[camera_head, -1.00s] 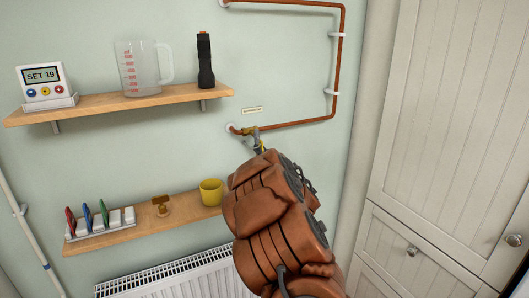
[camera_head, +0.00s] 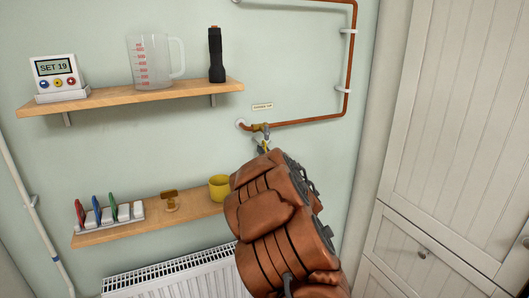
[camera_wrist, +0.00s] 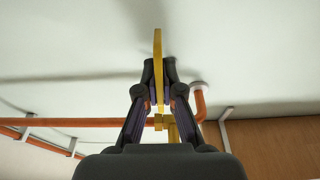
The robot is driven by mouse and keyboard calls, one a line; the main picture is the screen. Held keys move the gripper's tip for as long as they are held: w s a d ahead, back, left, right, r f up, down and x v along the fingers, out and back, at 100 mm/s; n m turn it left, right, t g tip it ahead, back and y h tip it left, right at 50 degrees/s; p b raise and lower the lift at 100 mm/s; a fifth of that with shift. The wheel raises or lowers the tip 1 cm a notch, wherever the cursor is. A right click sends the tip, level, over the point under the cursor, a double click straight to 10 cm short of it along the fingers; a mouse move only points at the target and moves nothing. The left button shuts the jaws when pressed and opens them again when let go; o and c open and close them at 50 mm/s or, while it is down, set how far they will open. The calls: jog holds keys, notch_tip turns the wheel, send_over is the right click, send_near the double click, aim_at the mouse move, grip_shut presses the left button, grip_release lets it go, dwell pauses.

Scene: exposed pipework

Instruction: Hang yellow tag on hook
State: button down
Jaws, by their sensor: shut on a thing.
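In the wrist view, my gripper (camera_wrist: 159,75) is shut on the yellow tag (camera_wrist: 157,48), which shows edge-on as a thin upright strip reaching past the fingertips. In the head view, my gripper (camera_head: 262,147) is just below the brass tap (camera_head: 260,129) on the wall. Only a small yellow sliver of the tag shows there; my arm hides much around it. I cannot make out a separate hook in either view, nor tell whether the tag touches anything.
A copper pipe (camera_head: 305,122) runs right from the tap and up the wall. A small label (camera_head: 262,106) is above the tap. The lower shelf holds a yellow mug (camera_head: 219,187); a radiator (camera_head: 180,277) is below. A white cabinet (camera_head: 455,130) stands at right.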

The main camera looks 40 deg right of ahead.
jog(key=c, duration=1.2)
grip_release()
jog(key=shift+c, duration=0.2)
jog(key=shift+s, duration=0.1)
jog(key=v, duration=0.7)
jog(key=shift+a, duration=0.1)
